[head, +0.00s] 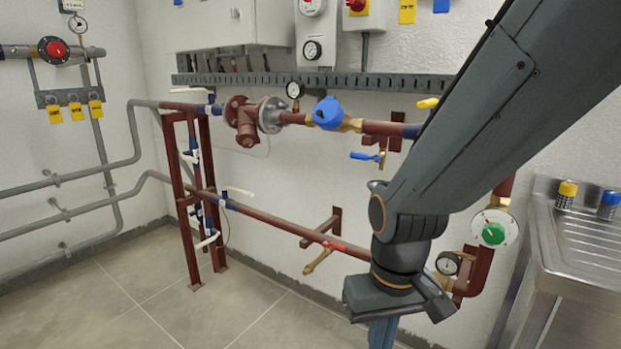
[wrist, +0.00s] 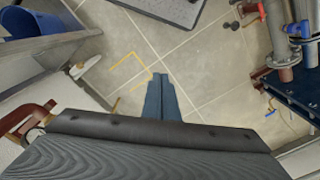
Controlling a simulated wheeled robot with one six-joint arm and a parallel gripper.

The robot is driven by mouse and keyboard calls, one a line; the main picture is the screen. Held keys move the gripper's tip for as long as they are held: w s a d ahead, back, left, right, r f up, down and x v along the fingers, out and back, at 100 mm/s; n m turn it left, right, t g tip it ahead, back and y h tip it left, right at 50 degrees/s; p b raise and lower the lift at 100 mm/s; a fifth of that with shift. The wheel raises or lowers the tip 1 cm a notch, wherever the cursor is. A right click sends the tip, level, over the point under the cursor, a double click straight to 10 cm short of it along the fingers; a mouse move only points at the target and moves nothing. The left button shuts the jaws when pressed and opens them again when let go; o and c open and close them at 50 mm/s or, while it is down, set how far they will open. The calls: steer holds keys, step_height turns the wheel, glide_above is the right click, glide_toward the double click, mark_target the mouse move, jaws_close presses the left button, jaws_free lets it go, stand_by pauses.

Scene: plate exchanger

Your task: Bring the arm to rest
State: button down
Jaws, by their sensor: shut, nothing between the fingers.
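My gripper (head: 382,338) hangs at the bottom of the head view, below my dark grey wrist, with its lower end cut off by the picture's edge. It is in front of the lower red pipe run. In the wrist view, the two blue-grey fingers of my gripper (wrist: 160,79) lie together over the tiled floor. They are shut with nothing between them and touch nothing that I can see.
Red pipework (head: 275,226) runs along the wall behind my arm, with a blue-capped part (head: 328,112) and a green dial (head: 494,233). A steel sink (head: 585,245) stands at the right. Tiled floor (head: 130,290) is clear at the lower left.

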steer(key=s+d+r+m+p, duration=0.2)
steer(key=d+r+p, duration=0.6)
steer(key=r+p, duration=0.1)
steer(key=shift+d+r+h+p, duration=0.2)
steer(key=shift+r+h+p, duration=0.15)
steer(key=shift+p, duration=0.35)
